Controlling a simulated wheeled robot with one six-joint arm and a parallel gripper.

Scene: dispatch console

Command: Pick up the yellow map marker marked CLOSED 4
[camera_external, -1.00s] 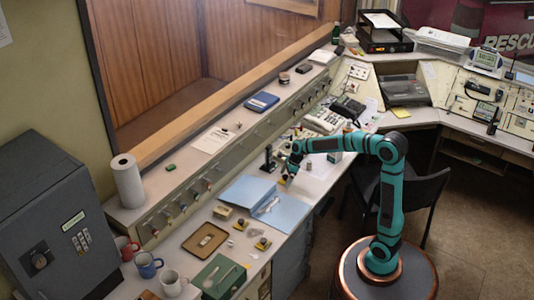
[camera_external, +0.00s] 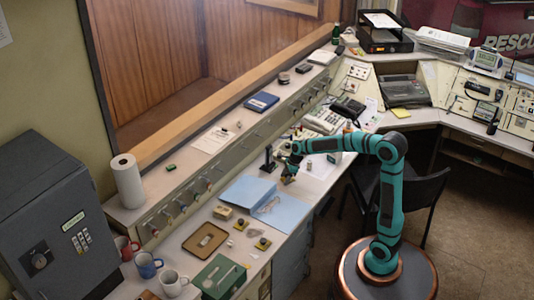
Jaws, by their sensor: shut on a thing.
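My gripper (camera_external: 288,179) is over the far right end of the blue folder, beside a dark upright stand. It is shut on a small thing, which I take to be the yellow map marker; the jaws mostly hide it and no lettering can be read. Two other small yellow-and-dark pieces, a left one (camera_external: 240,225) and a right one (camera_external: 263,243), lie on the desk in front of the folder. Their markings are too small to read.
An open blue folder (camera_external: 287,215) lies below my gripper. A dark stand (camera_external: 268,160) is close to its left. A brown tray (camera_external: 205,240), a green box (camera_external: 218,279) and mugs (camera_external: 149,265) are nearer the camera.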

